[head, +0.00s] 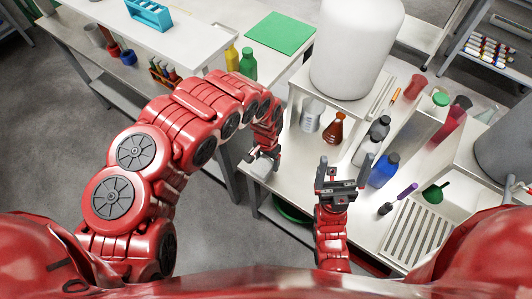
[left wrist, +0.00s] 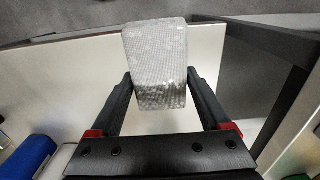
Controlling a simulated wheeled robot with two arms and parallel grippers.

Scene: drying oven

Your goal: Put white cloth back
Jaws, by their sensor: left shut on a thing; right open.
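The white cloth (left wrist: 155,58) is a folded block with pale spots in the left wrist view. My left gripper (left wrist: 160,95) is shut on it, with one finger on each side. In the head view the cloth (head: 262,167) shows as a small pale block at the tip of my left gripper (head: 263,158), near the left front edge of the white bench. My right gripper (head: 342,178) is open and empty, above the front of the bench. Whether the cloth touches the bench is hard to tell.
A blue tube rack (head: 149,13) stands far left.

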